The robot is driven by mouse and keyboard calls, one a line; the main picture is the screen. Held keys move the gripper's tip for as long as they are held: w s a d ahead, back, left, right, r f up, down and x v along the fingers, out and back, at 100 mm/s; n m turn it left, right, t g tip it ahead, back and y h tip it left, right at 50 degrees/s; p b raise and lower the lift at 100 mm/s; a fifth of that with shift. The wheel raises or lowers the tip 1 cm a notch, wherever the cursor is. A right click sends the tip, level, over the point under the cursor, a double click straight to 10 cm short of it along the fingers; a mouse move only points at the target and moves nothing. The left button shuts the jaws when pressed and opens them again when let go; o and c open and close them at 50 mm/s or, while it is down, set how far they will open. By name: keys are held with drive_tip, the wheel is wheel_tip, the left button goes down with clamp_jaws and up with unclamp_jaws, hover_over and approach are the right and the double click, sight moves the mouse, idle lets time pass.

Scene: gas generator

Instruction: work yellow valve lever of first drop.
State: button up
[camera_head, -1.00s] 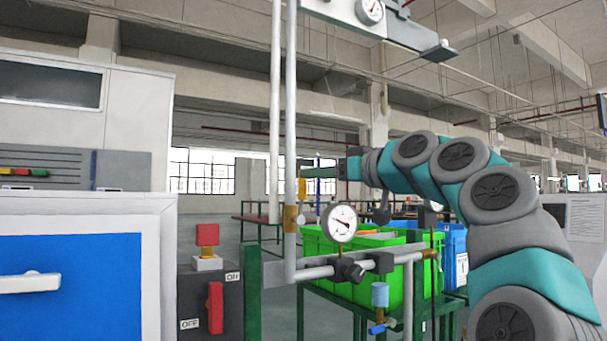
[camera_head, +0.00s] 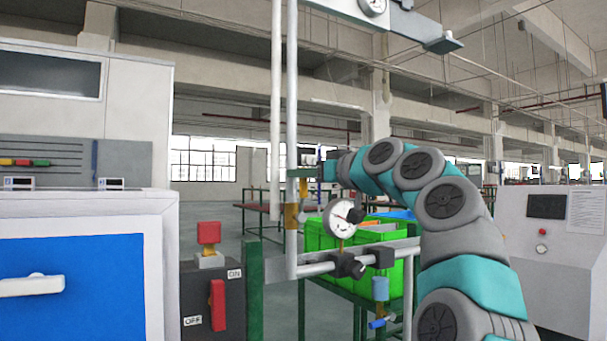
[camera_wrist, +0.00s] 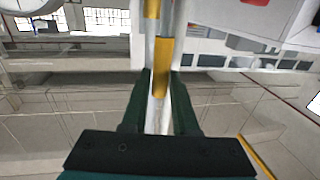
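The yellow valve lever (camera_head: 303,188) stands upright beside a brass valve body (camera_head: 291,216) on the front vertical grey pipe. In the wrist view the yellow lever (camera_wrist: 162,66) lies between the tips of my two dark green fingers. A brass-coloured part (camera_wrist: 152,9) shows beyond it on the pipe. My gripper (camera_head: 301,173) reaches in from the right at the lever's upper end. In the wrist view my gripper (camera_wrist: 161,78) is open, with gaps visible beside the lever. Whether a finger touches it I cannot tell.
A round gauge (camera_head: 342,219) and a horizontal pipe (camera_head: 325,268) sit close below my arm. A blue-handled valve (camera_head: 381,322) hangs lower right. A red-handled switch box (camera_head: 212,300) and a white-and-blue cabinet (camera_head: 85,270) stand left. Green crates (camera_head: 385,248) are behind.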

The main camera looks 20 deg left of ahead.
clamp_jaws()
idle(1.0)
